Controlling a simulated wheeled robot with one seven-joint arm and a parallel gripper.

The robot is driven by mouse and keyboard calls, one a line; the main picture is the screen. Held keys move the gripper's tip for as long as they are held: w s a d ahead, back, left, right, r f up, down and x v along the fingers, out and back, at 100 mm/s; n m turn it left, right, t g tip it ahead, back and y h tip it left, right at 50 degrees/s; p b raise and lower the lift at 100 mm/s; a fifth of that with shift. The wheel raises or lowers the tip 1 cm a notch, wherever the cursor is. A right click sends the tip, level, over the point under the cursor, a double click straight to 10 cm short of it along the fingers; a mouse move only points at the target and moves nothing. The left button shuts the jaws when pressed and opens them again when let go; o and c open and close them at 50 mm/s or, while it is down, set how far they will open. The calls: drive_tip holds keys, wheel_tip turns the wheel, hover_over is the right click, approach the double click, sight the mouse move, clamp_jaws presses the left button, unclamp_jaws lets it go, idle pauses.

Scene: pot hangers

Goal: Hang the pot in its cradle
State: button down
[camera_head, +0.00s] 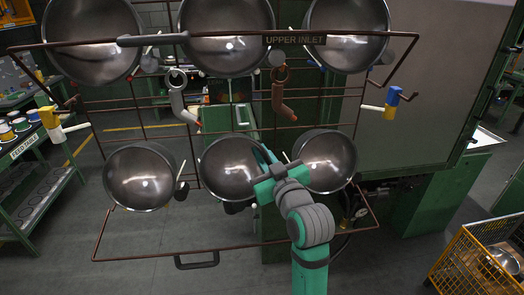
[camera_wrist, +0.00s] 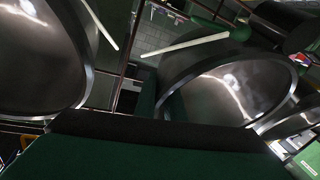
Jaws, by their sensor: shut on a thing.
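Steel pots hang in two rows on a rust-brown wire rack (camera_head: 110,258). My green and grey gripper (camera_head: 264,160) is at the right rim of the middle lower pot (camera_head: 228,168) and is shut on it. The right lower pot (camera_head: 328,158) is just right of the gripper, and the left lower pot (camera_head: 138,177) hangs apart. In the wrist view, one pot (camera_wrist: 35,55) fills the left and another (camera_wrist: 230,92) lies at the right; my dark gripper body covers the bottom. The fingertips' contact and the cradle behind the middle pot are mostly hidden.
Three upper pots, one in the middle (camera_head: 226,38), hang above. A grey hook (camera_head: 178,98) and a brown hook (camera_head: 280,97) hang between the rows. A green shelf (camera_head: 35,175) stands left, and a yellow crate (camera_head: 475,262) stands lower right. The floor at lower left is clear.

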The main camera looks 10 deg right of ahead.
drive_tip(key=shift+s+d, duration=0.15)
idle(0.3)
drive_tip(key=shift+f, duration=0.25)
drive_tip(key=c, duration=1.8)
unclamp_jaws()
drive_tip(key=shift+o, duration=0.2)
drive_tip(key=shift+s, duration=0.1)
drive_tip(key=shift+f, duration=0.1)
